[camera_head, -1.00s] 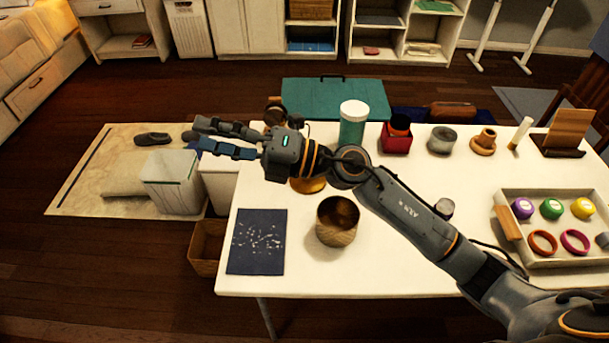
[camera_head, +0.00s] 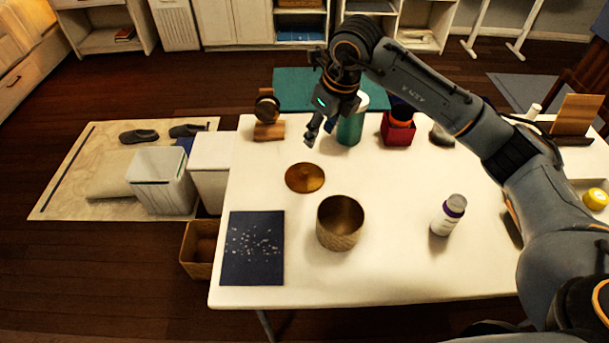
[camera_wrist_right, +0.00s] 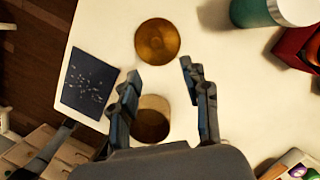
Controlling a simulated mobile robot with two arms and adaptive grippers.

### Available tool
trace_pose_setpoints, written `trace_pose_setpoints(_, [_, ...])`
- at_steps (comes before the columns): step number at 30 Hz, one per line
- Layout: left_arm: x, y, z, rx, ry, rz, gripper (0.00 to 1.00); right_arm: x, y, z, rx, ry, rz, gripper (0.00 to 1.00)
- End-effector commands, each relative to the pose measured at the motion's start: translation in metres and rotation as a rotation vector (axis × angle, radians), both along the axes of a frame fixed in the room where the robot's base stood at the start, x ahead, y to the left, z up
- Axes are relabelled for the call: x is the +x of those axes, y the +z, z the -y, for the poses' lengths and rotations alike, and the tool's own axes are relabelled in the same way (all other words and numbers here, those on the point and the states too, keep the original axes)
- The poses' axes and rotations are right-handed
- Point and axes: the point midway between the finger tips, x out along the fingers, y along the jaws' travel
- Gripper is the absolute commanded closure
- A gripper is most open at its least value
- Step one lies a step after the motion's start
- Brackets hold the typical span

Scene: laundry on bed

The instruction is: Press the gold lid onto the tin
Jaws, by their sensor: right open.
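The gold lid (camera_head: 305,177) lies flat on the white table, apart from the tin and beyond it. It also shows in the right wrist view (camera_wrist_right: 157,40). The tin (camera_head: 341,224) is a round gold container standing upright with its open top uncovered. In the right wrist view the tin (camera_wrist_right: 151,120) shows between my fingers, partly hidden by them. My right gripper (camera_head: 320,138) is open and empty, pointing down above the table beside the green jar, up and to the right of the lid. My left gripper is not in view.
A green jar with white lid (camera_head: 350,128) stands close to my right gripper. A red box (camera_head: 397,130), a wooden stand (camera_head: 268,118) and a white bottle (camera_head: 448,215) are also on the table (camera_head: 390,270). A dark blue speckled mat (camera_head: 255,248) lies left of the tin.

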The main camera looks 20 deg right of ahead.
Motion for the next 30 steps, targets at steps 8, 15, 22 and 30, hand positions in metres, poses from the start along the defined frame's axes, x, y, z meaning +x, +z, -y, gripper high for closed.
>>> trace_pose_setpoints(8, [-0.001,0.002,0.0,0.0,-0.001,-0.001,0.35,0.006,-0.032,-0.005,0.002,0.0,-0.007,0.53])
trace_pose_setpoints(15, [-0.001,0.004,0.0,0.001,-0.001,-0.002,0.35,0.016,-0.073,-0.011,0.004,0.0,-0.003,0.53])
trace_pose_setpoints(22, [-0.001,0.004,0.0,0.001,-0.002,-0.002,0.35,0.019,-0.084,-0.013,0.003,0.003,-0.001,0.53])
trace_pose_setpoints(30, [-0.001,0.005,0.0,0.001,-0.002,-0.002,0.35,0.019,-0.086,-0.014,0.003,0.002,-0.002,0.53])
